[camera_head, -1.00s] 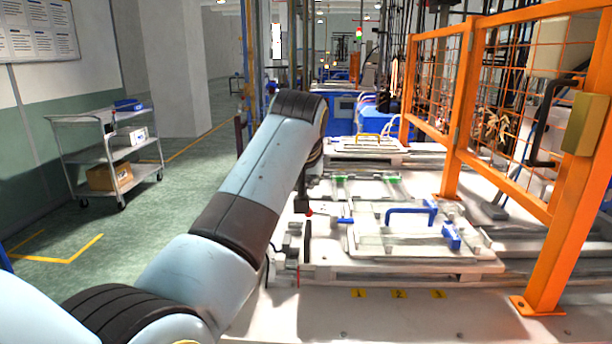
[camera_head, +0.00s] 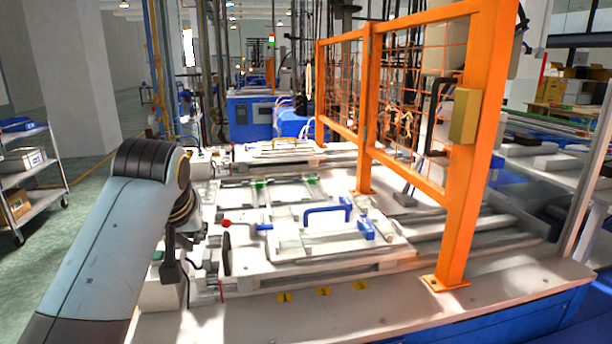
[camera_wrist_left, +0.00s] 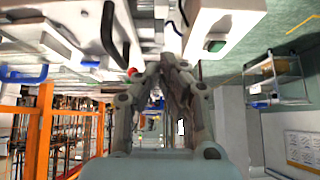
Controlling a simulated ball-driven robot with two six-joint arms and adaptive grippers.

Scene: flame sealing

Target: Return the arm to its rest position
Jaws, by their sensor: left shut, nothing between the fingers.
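My left arm (camera_head: 110,230) comes in from the lower left in the head view and bends at a dark-banded joint. My left gripper (camera_head: 172,270) hangs below that joint, beside the left edge of the white fixture bench (camera_head: 370,315). In the left wrist view the left gripper (camera_wrist_left: 172,60) shows its fingers together and empty. That view is upside down, with the bench at the top. My right gripper is in neither view.
A fixture with a blue handle (camera_head: 328,212) and a red-knobbed lever (camera_head: 227,222) lies just right of the gripper. An orange mesh guard (camera_head: 455,220) stands at the bench's right. A grey cart (camera_head: 35,205) stands at far left. Green floor is free between.

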